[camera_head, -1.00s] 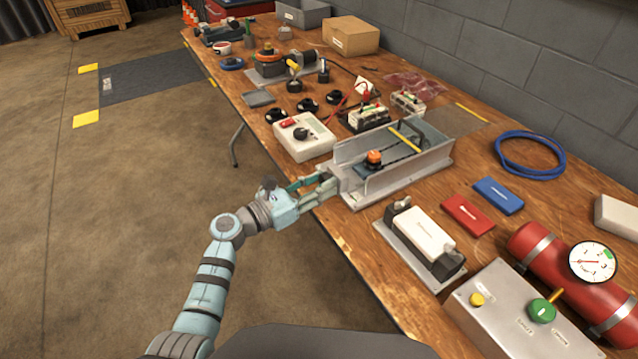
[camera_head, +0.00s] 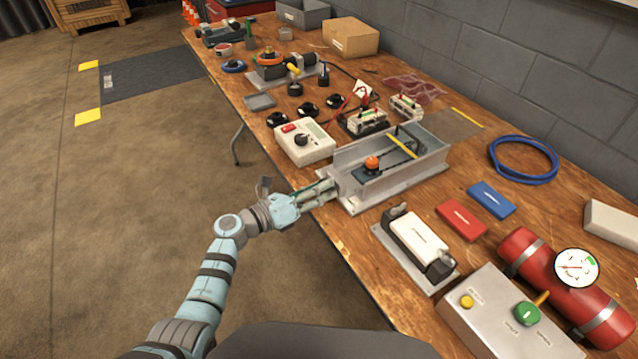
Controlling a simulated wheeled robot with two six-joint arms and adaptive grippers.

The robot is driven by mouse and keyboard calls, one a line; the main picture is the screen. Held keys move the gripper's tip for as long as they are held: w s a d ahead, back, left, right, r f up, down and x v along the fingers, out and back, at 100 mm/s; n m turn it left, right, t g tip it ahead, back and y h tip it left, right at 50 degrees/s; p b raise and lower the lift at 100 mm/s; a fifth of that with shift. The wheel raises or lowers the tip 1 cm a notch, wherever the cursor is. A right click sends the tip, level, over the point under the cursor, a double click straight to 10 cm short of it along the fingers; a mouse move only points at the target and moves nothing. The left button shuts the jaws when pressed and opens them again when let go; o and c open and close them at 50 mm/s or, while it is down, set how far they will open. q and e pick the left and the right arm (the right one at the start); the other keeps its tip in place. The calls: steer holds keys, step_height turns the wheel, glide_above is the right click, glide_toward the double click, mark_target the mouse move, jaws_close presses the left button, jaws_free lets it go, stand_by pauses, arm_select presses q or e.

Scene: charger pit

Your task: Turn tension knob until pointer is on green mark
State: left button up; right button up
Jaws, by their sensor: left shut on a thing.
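A grey metal channel (camera_head: 418,176) lies on the bench, with an orange-topped dark block (camera_head: 371,164) inside and a yellow strip (camera_head: 402,146) across its far part. My left gripper (camera_head: 327,191) is at the channel's left end, over the bench's front edge. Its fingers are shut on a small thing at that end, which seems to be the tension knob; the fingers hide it. The pointer and the green mark are too small or hidden to read here. My right gripper is not in view.
A white meter box (camera_head: 304,145) stands just behind the channel's left end. A white unit on a plate (camera_head: 415,236), red (camera_head: 462,220) and blue (camera_head: 491,199) blocks and a red cylinder with a gauge (camera_head: 576,267) lie to the right. Open floor is left of the bench.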

arm_select(q)
steer(key=shift+n+p, duration=0.4)
steer(key=shift+n, duration=0.4)
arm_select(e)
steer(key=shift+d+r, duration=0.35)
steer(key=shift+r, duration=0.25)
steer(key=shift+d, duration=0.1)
arm_select(q)
steer(key=o, duration=1.2)
steer(key=shift+a, duration=0.1)
